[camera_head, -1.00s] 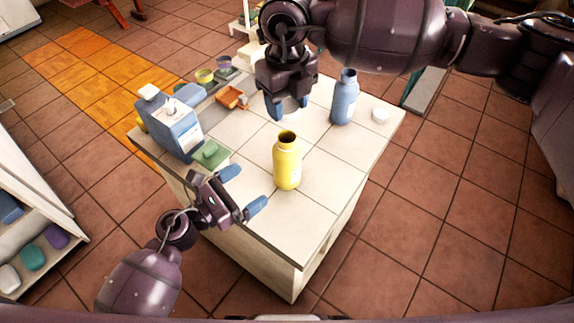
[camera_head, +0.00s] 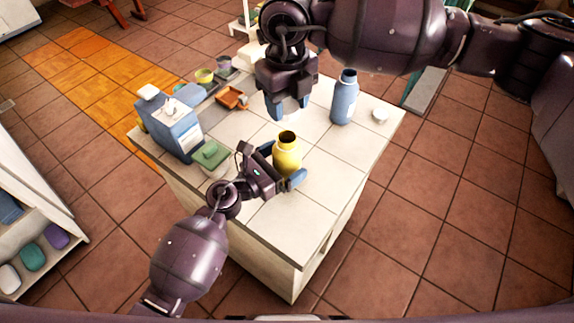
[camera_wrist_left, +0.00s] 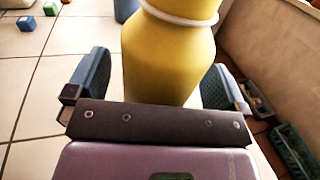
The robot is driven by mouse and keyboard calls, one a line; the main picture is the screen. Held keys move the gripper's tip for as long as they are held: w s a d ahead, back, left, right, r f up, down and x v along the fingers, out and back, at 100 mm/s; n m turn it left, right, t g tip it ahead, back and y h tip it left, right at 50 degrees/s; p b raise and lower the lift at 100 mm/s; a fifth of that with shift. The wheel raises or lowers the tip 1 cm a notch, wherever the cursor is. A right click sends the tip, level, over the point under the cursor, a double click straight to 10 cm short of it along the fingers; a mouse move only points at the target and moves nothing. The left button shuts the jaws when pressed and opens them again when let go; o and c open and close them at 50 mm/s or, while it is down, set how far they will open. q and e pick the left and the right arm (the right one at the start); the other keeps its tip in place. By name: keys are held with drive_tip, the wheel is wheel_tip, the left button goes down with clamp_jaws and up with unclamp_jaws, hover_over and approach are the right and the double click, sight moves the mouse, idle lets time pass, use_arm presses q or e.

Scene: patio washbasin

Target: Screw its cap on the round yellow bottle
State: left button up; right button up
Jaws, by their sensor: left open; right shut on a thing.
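The round yellow bottle (camera_head: 287,150) stands upright and uncapped on the tiled tabletop, its dark mouth facing up. My left gripper (camera_head: 282,166) is open, with one blue finger on each side of the bottle's lower body. In the left wrist view the yellow bottle (camera_wrist_left: 172,60) stands between the two open fingers (camera_wrist_left: 155,82), with a pale ring round its neck. My right gripper (camera_head: 288,108) is above and behind the bottle, pointing down, shut on a small pale thing that looks like a cap and is mostly hidden by the fingers.
The front tabletop is clear.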

sight(287, 132)
use_arm(q)
drive_tip(key=shift+w+d, duration=0.3)
drive_tip(key=shift+d, duration=0.1)
drive_tip(key=c, duration=1.4)
drive_tip(key=shift+o, duration=0.2)
use_arm(e)
drive_tip(key=shift+f, duration=2.5)
drive_tip(key=shift+f, duration=0.1)
drive_tip(key=shift+f, duration=0.8)
drive_tip(key=shift+f, duration=0.55)
